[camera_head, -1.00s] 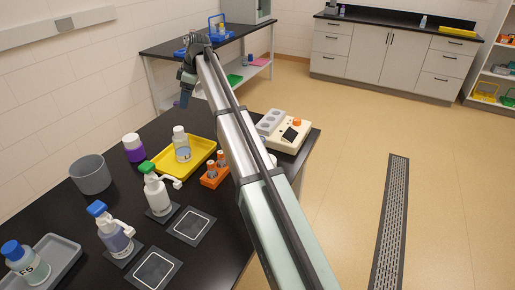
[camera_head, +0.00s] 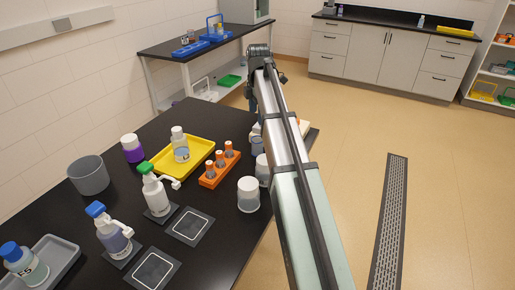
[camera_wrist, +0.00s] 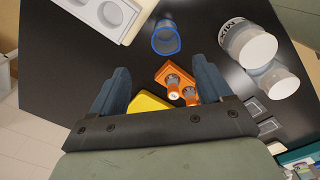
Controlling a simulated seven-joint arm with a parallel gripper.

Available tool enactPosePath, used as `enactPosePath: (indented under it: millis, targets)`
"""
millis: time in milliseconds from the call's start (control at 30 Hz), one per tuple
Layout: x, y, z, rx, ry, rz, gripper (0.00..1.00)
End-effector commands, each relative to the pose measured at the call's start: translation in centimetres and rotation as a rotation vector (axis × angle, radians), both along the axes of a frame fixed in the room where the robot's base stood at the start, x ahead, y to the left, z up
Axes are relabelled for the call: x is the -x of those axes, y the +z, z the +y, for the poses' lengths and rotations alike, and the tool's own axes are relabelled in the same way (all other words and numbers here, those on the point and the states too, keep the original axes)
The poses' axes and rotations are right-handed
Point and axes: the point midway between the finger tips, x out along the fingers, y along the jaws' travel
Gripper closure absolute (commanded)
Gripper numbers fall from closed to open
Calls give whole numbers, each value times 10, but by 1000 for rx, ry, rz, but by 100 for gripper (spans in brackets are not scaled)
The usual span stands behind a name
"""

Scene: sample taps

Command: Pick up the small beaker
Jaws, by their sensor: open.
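A small clear beaker with a blue rim (camera_wrist: 166,37) stands on the black bench in the wrist view, beyond my fingertips and apart from them. It seems to be the bluish vessel (camera_head: 257,146) beside my arm in the head view, partly hidden. My gripper (camera_wrist: 158,82) is open and empty, its two dark blue-grey fingers spread wide. In the head view its end hangs over the far right part of the bench, and its fingers cannot be made out clearly.
An orange tube rack (camera_head: 220,168) and yellow tray (camera_head: 198,152) stand left of the beaker. White-lidded jars (camera_head: 248,195) (camera_wrist: 240,38) stand nearby. A cream device with round wells (camera_wrist: 108,14) is close to the beaker. Pump bottles (camera_head: 156,192) stand farther left.

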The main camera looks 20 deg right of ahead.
Motion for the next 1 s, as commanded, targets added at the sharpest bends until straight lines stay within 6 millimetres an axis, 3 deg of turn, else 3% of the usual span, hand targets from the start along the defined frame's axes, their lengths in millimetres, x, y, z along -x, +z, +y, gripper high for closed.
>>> enactPosePath:
  millis: [200,367,800,1000]
  targets:
    - [5,0,-1,10,200,28,22]
    - [5,-7,-1,10,244,28,22]
    - [5,-74,-1,10,243,28,22]
    - [5,-85,-1,9,243,26,22]
